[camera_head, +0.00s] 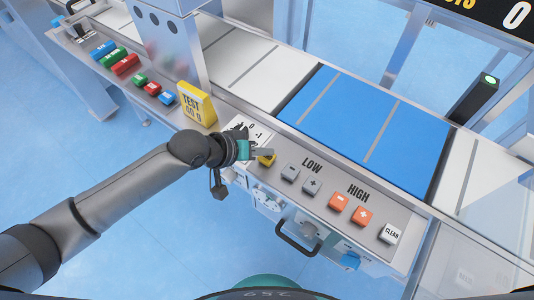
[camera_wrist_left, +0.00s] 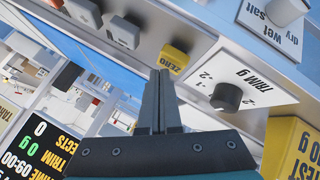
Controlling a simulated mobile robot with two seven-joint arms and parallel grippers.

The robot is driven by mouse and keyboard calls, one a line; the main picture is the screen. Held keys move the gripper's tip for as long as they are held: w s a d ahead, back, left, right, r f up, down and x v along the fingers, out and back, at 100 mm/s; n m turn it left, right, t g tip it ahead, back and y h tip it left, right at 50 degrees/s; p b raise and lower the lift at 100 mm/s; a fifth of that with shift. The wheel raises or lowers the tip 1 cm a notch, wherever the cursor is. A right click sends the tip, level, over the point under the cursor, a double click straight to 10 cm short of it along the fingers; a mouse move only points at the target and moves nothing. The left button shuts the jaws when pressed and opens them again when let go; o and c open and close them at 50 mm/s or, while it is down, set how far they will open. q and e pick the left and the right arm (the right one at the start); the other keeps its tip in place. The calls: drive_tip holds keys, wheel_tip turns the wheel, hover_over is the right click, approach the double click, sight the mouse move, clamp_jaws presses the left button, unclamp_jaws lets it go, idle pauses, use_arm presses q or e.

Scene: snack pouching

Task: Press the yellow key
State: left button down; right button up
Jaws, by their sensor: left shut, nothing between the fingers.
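The yellow key (camera_head: 266,161) sits on the grey control panel, left of the LOW keys, partly hidden by my left gripper in the head view. In the left wrist view the yellow key (camera_wrist_left: 174,58) reads ZERO. My left gripper (camera_head: 270,152) is shut and empty, its fingers over the key. In the left wrist view the closed fingertips (camera_wrist_left: 163,72) overlap the key's near edge. I cannot tell whether they touch it. My right gripper is not in view.
A black TRIM knob (camera_wrist_left: 227,97) stands close beside the key. A yellow TEST block (camera_head: 197,105) stands left of it. Grey LOW keys (camera_head: 290,172), orange HIGH keys (camera_head: 340,202) and a white CLEAR key (camera_head: 391,233) run right. A blue belt section (camera_head: 345,115) lies behind.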

sight(264, 159)
use_arm(q)
drive_tip(key=shift+f, duration=0.6)
idle(0.6)
drive_tip(key=shift+r+p, duration=1)
drive_tip(key=shift+p, duration=0.1)
wheel_tip(264, 159, up, 5)
drive_tip(key=p, duration=0.5)
drive_tip(key=shift+r+p, duration=0.1)
drive_tip(key=shift+p, duration=0.3)
